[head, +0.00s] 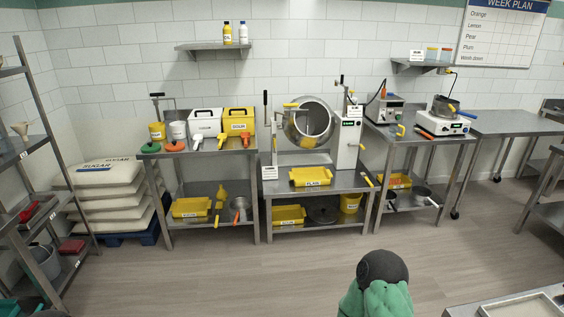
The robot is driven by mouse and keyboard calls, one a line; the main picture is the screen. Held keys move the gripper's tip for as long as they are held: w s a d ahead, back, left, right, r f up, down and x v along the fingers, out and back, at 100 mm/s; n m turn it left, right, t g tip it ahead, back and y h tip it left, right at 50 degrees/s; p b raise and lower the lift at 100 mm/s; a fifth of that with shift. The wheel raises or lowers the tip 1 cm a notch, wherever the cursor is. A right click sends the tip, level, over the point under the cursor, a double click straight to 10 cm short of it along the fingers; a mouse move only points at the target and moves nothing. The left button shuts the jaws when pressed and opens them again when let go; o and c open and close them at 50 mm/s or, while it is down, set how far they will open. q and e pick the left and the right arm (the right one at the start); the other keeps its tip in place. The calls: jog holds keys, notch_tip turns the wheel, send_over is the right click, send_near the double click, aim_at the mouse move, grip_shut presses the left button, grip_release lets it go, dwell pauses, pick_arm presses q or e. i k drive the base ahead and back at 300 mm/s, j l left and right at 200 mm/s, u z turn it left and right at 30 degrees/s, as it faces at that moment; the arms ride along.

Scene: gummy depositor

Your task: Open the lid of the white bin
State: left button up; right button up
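The white bin (206,122) stands upright on the top of the steel table at the back left. It is a white box with a dark handle on top and a small label on its front. Its lid appears shut. A yellow bin of similar shape (239,121) stands close on its right, and a small white tub (179,131) is on its left. An orange-handled tool and a white-handled tool lie in front of the bins. Neither of my grippers is in view.
White sacks (108,187) are stacked at the left. The floor (220,270) in front is clear.

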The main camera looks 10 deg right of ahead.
aim_at(214, 113)
jog(key=i+l, duration=0.2)
jog(key=i, duration=0.2)
jog(key=i+l+z, duration=0.15)
jog(key=i, duration=0.3)
jog(key=i+l, duration=0.25)
jog(key=i, duration=0.15)
jog(key=i+l+z, duration=0.1)
jog(key=i, duration=0.3)
jog(key=i+j+u, duration=0.1)
jog(key=j, duration=0.35)
jog(key=i+j+u, duration=0.15)
jog(key=j, duration=0.3)
jog(key=j+u, duration=0.1)
jog(key=j, duration=0.3)
jog(key=i+j+u, duration=0.15)
jog(key=j, duration=0.25)
